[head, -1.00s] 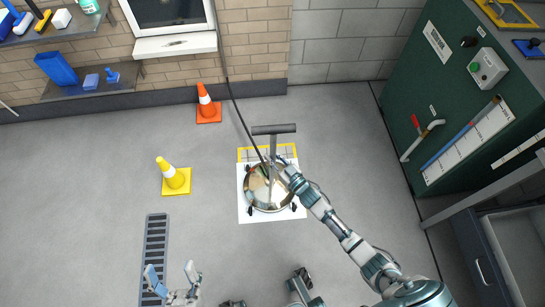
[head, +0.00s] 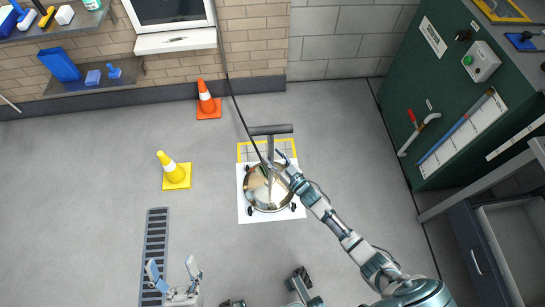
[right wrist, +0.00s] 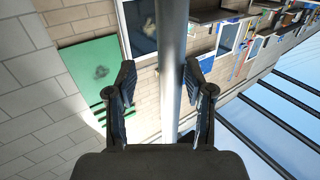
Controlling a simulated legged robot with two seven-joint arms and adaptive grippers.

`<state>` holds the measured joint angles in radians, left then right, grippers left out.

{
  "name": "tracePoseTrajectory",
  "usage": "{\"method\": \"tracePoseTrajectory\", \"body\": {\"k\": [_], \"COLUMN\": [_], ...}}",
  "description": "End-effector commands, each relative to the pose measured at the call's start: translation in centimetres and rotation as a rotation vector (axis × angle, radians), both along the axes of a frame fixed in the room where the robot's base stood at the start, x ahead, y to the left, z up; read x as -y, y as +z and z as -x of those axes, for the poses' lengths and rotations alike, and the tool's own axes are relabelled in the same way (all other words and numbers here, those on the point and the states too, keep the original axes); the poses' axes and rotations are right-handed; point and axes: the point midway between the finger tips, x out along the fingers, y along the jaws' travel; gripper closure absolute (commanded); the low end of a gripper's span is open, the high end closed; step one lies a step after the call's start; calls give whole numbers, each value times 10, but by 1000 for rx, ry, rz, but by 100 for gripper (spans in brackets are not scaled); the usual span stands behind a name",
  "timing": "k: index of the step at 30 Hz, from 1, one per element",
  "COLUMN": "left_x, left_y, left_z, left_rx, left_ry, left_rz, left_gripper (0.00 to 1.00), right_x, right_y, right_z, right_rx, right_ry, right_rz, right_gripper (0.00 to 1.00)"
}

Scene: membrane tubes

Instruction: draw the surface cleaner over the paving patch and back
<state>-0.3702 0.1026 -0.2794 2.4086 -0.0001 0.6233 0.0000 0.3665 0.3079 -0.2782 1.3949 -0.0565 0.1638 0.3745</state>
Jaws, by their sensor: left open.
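The surface cleaner (head: 251,201) is a round, metal-rimmed disc with small castors, a grey upright pole and a dark T-handle (head: 270,130). It stands on the pale paving patch (head: 244,215), whose back strip has a yellow frame (head: 241,150). My right gripper (head: 279,160) is at the pole, below the T-handle. In the right wrist view its fingers (right wrist: 160,85) are spread on either side of the grey pole (right wrist: 171,60), with a gap at the left finger; contact at the right finger is unclear. My left gripper (head: 173,270) is open and empty over the floor, far from the cleaner.
A dark hose (head: 238,110) runs from the wall to the cleaner. An orange cone (head: 206,100) and a yellow cone (head: 172,172) stand left of the patch. A drain grate (head: 155,240) lies at lower left. A green cabinet (head: 440,100) stands right. Floor around the patch is clear.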

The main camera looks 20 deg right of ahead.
Motion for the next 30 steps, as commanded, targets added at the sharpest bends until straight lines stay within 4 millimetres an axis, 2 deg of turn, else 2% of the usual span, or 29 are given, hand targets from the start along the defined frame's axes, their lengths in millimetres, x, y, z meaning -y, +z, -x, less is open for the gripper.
{"method": "tracePoseTrajectory", "body": {"k": [6, 10, 24, 30], "left_x": [0, 0, 0, 0], "left_y": [-1, 0, 0, 0], "left_z": [1, 3, 2, 2], "left_rx": [-3, -2, -1, -1], "left_ry": [0, 0, 0, 0], "left_rz": [2, 2, 1, 1], "left_gripper": [24, 24, 24, 24], "right_x": [-3, -1, 26, 32], "right_y": [2, 1, -1, -1], "right_z": [0, 9, 96, 113], "right_rx": [3, 3, -2, 0], "right_ry": [3, 4, 2, 1], "right_rz": [-2, -2, -3, -2], "right_gripper": [47, 47, 47, 47]}}
